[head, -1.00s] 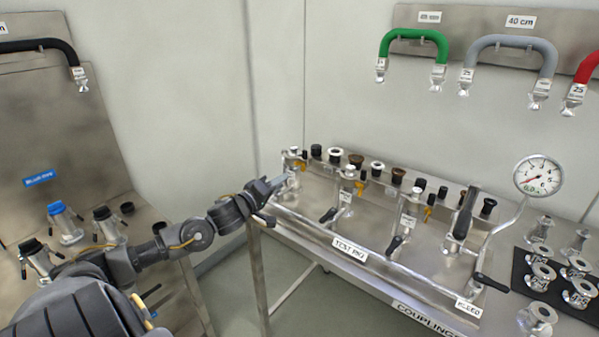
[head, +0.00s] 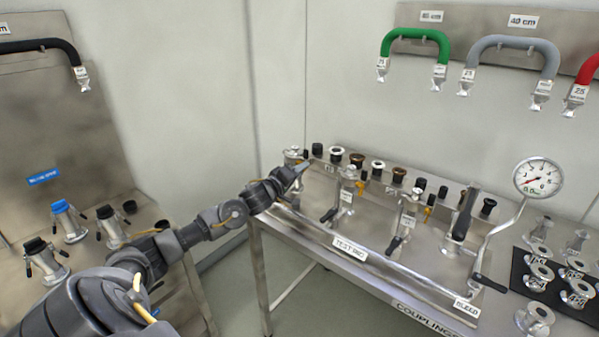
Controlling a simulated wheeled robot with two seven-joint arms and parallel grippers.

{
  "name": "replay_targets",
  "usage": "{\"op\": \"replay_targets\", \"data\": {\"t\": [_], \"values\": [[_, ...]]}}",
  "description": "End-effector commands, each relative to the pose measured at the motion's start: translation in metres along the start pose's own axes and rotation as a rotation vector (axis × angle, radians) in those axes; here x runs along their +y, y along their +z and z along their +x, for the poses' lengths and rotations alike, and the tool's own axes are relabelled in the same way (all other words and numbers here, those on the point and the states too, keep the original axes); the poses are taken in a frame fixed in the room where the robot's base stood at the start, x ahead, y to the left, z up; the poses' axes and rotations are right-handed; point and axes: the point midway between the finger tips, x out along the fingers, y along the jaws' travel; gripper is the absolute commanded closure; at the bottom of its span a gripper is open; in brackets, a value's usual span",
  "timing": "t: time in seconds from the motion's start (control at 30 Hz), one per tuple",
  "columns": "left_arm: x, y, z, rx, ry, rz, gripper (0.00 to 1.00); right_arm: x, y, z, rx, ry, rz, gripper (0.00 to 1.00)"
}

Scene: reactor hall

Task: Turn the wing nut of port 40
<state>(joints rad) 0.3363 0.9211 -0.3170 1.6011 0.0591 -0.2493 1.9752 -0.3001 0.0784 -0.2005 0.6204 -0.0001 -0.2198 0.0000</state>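The test rig (head: 350,249) is a steel bench panel with several metal ports, black-handled valves and small brass-coloured parts. The leftmost port (head: 292,154) stands at the rig's far left end. I cannot read which port is number 40, and its wing nut is too small or hidden to make out. My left gripper (head: 301,168) is at the leftmost port, its tips in front of the port's right side and covering part of it. I cannot tell if it touches, or if the fingers are open or shut. My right gripper is out of view.
Several caps and fittings (head: 357,160) line the rig's back edge. A pressure gauge (head: 538,178) rises at the right, beside a black mat (head: 519,283) with metal couplings. Coloured hoses (head: 414,36) hang on the wall. A left-hand bench (head: 187,262) holds capped fittings.

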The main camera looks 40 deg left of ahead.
Motion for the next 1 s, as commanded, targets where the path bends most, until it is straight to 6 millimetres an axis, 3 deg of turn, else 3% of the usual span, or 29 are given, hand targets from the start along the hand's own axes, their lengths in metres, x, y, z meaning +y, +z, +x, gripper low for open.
{"op": "replay_targets", "data": {"t": [0.03, 0.27, 1.0], "values": [[0.0000, 0.0001, -0.0001, 0.000, 0.000, 0.000, 0.71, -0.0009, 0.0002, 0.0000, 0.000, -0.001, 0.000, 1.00], [0.0000, 0.0000, -0.0002, 0.000, 0.000, 0.000, 1.00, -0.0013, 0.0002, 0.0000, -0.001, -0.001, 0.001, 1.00], [-0.0010, -0.0009, -0.0005, 0.002, 0.000, 0.107, 1.00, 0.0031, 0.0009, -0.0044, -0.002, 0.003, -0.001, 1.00]]}}
